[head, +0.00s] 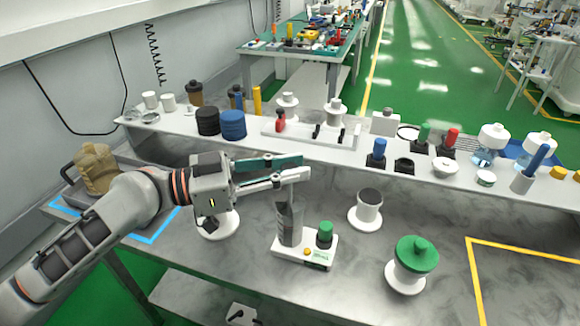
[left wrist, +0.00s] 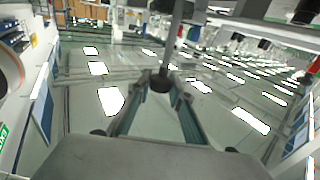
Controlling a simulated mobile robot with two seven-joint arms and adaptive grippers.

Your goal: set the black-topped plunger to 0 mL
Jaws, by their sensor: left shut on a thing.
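A transparent grey syringe barrel (head: 290,222) stands upright in a white base (head: 304,248) on the bench. A thin plunger rod (head: 290,192) rises from its top to my left gripper (head: 300,168). The gripper reaches in from the left, above the barrel, and is shut on the plunger's top. In the left wrist view the left gripper (left wrist: 161,88) has a dark round piece, the black top (left wrist: 160,80), between its fingertips, with a rod running up from it. The fingers mostly hide the top in the head view. The scale marks are too small to read. My right gripper is not in view.
A green-topped black knob (head: 325,234) is on the same base, right of the barrel. A raised shelf (head: 330,150) with several jars runs behind.

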